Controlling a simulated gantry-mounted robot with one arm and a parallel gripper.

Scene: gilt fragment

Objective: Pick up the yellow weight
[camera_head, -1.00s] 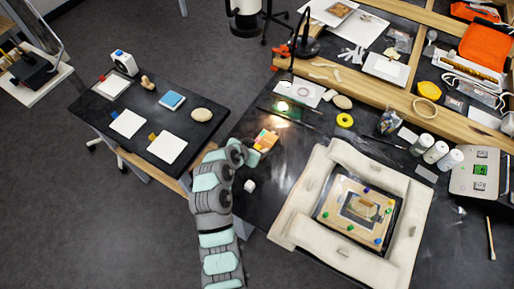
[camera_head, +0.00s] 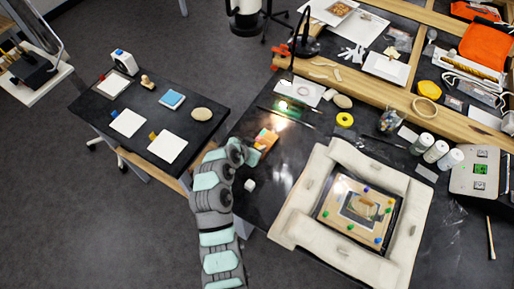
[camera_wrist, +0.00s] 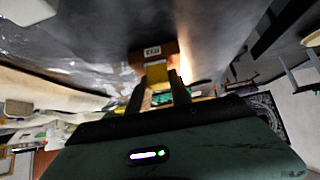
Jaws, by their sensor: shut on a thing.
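My gripper (camera_head: 256,149) is low over the left part of the dark workbench, at an orange-brown block (camera_head: 266,138). In the wrist view, my two dark fingers (camera_wrist: 158,86) are closed on a yellow piece, the yellow weight (camera_wrist: 157,73). The orange-brown block also shows in the wrist view (camera_wrist: 152,52), directly beyond the weight, with a small dark-marked label on it. I cannot tell whether the weight still touches the block. In the head view my gripper mostly hides the weight.
A padded cream frame (camera_head: 293,218) around a pinned panel stands to the right. A yellow ring (camera_head: 345,119) and a lit lamp stand behind. A side table (camera_head: 185,122) is to the left.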

